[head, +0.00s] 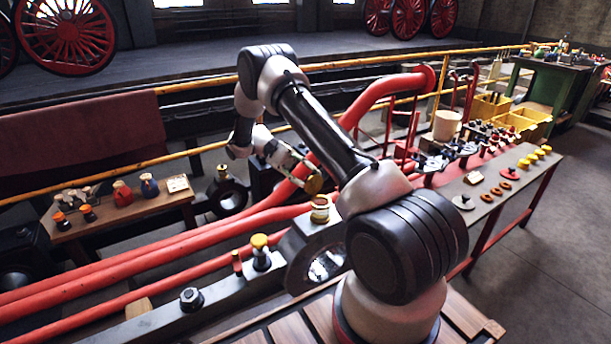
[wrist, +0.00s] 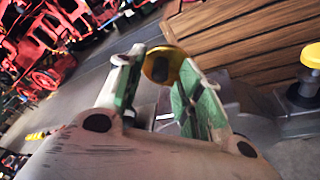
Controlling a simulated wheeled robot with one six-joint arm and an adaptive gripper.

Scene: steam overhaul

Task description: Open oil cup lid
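The oil cup (head: 320,210) is a short brass-coloured cup on the dark block beside the red pipes in the head view. Its round yellow-brass lid (head: 314,184) is tilted and stands above the cup body, apart from its rim as far as I can see. My gripper (head: 306,172) reaches down to the lid from the upper left. In the wrist view the lid (wrist: 162,64), with a dark middle, fills the gap between the two green-padded fingertips of my gripper (wrist: 160,68), which look closed on its edges. The cup body is not clear in that view.
A yellow-capped cup (head: 260,246) stands on the rail to the left; a yellow cap (wrist: 311,56) also shows at right in the wrist view. Red pipes (head: 130,255) run close under my arm. A parts bench (head: 500,185) is at right, a small wooden table (head: 120,212) at left.

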